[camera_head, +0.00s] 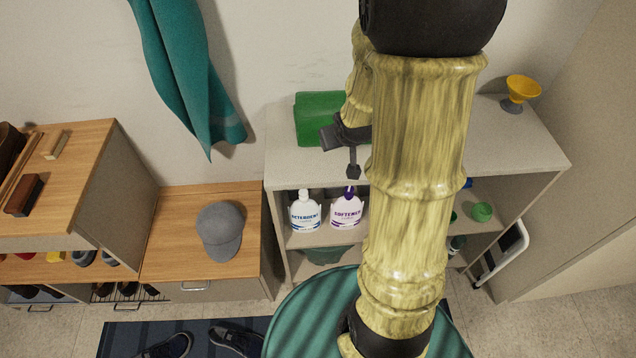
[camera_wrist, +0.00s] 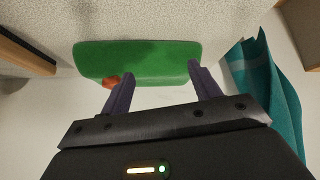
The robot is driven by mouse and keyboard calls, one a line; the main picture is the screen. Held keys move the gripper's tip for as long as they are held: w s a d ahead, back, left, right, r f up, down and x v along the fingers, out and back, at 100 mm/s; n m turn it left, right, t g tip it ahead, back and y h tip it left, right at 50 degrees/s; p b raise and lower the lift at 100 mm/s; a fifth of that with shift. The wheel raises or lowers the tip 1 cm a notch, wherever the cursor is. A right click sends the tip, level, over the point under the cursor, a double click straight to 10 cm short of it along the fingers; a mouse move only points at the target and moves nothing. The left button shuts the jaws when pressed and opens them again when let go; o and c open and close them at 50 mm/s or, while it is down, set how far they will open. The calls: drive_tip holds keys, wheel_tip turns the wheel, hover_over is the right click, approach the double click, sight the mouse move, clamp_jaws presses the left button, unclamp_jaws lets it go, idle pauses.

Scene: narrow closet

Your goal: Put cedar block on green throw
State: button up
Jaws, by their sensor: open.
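The green throw (camera_head: 318,120) is a folded, thick green bundle on the shelf unit's pale top, against the wall. It also fills the upper middle of the wrist view (camera_wrist: 140,55). My gripper (camera_head: 345,152) is above that top at the throw's right side. In the wrist view its two dark fingers (camera_wrist: 152,75) are spread, with nothing between them. A small reddish-orange rounded thing (camera_wrist: 110,82) shows at the throw's near edge by the left finger; I cannot tell what it is. A small light wooden block (camera_head: 56,145) lies on the left cabinet; I cannot tell if it is the cedar block.
A teal cloth (camera_head: 190,75) hangs on the wall left of the throw. Detergent (camera_head: 305,212) and softener (camera_head: 345,208) bottles stand on the shelf below. A yellow cup-like thing (camera_head: 522,90) stands at the top's right end. A grey cap (camera_head: 220,228) lies on the low bench.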

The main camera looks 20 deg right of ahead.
drive_tip(key=s+a+r+g+y, duration=0.1)
drive_tip(key=s+a+g, duration=0.3)
drive_tip(key=s+a, duration=0.6)
drive_tip(key=shift+s+a, duration=0.15)
drive_tip(key=shift+s, duration=0.45)
drive_tip(key=shift+r, duration=0.1)
drive_tip(key=shift+s+r+p, duration=0.45)
drive_tip(key=shift+r, duration=0.3)
